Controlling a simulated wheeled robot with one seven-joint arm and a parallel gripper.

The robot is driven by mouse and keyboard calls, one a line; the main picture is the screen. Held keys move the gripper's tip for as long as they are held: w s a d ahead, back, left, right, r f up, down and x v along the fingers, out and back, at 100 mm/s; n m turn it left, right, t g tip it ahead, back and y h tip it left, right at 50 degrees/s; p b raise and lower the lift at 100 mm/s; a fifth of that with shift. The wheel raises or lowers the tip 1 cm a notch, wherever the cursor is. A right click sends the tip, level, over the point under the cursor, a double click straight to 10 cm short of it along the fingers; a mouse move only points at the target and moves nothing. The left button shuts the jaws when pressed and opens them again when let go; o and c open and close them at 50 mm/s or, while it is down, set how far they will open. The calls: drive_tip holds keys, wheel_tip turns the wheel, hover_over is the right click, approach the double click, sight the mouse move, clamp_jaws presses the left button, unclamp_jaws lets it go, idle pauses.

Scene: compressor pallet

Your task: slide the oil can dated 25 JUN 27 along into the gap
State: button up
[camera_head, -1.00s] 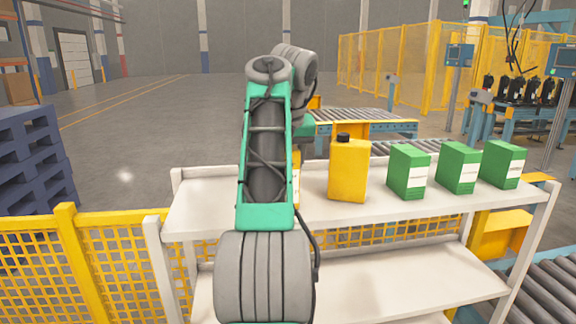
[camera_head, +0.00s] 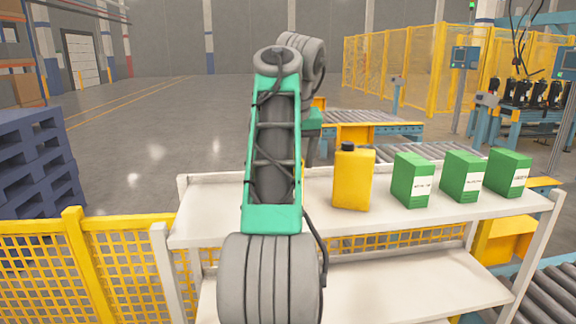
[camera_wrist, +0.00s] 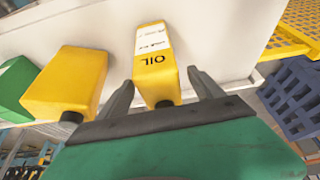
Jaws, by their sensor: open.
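A yellow oil can (camera_wrist: 157,60) with a white label reading "OIL" stands between the spread fingers of my gripper (camera_wrist: 163,92) in the wrist view. The fingers are open, with some room on each side of the can. The label's smaller print is too small to read, so I cannot tell its date. A second yellow can (camera_wrist: 68,82) with a dark cap stands to the left, with a narrow strip of bare shelf between the two. The second can also shows in the head view (camera_head: 353,182). There, my arm hides the labelled can and the gripper.
The cans stand on the white upper shelf (camera_head: 215,220). Three green boxes (camera_head: 411,180) stand in a row to the right of the second can. The shelf's left end looks bare. A yellow mesh fence (camera_head: 35,265) and blue pallets (camera_head: 35,165) are at the left.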

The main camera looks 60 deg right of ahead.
drive_tip(key=shift+p+v, duration=0.4)
drive_tip(key=shift+v, duration=1.35)
